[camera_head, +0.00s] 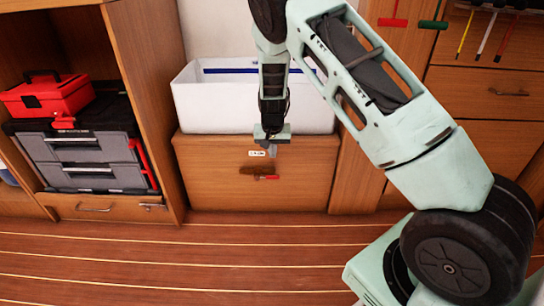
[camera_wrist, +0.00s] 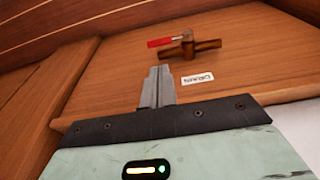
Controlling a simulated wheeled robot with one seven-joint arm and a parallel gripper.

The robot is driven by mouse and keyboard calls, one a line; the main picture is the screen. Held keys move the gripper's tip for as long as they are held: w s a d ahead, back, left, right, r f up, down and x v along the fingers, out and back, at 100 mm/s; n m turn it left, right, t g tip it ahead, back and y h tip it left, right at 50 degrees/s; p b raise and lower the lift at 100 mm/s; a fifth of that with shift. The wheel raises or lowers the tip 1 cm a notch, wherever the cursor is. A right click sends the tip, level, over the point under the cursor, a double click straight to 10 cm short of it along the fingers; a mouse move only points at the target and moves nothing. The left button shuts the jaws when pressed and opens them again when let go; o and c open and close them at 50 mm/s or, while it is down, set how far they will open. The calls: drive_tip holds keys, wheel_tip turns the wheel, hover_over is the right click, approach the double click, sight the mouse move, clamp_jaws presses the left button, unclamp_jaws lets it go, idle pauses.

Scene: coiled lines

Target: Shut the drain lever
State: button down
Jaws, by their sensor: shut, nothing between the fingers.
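The drain lever (camera_head: 268,177) is a short red handle on a small brown-bronze valve body (camera_head: 253,170), on the front of a wooden cabinet. The handle points right in the head view, roughly along the valve body. In the wrist view the red handle (camera_wrist: 165,42) points left from the valve body (camera_wrist: 203,45), which lies beyond my fingertips. A white label reading DRAIN (camera_wrist: 197,80) sits by the valve, upside down in that view. My gripper (camera_head: 272,149) is shut and empty, just above the valve in the head view. In the wrist view its fingers (camera_wrist: 158,75) appear apart from the lever.
A white tub (camera_head: 190,105) stands on the cabinet (camera_head: 205,165). Shelves at left hold a red toolbox (camera_head: 45,95) and a grey-black tool case (camera_head: 90,160). Drawers (camera_head: 500,90) and hanging coloured tools (camera_head: 464,35) are at right. The plank floor (camera_head: 180,265) in front is clear.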

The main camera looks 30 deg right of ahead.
sight(273, 178)
drive_tip(key=f+b, duration=0.2)
drive_tip(key=f, duration=0.1)
drive_tip(key=w+f+b, duration=0.1)
drive_tip(key=f+b, duration=0.1)
drive_tip(key=f, duration=0.2)
drive_tip(key=d+f+b, duration=0.1)
drive_tip(key=f+b, duration=0.1)
drive_tip(key=f, duration=0.2)
drive_tip(key=shift+w+d, duration=0.1)
drive_tip(key=shift+w, duration=0.25)
drive_tip(key=shift+d+f, duration=0.15)
drive_tip(key=shift+f, duration=0.05)
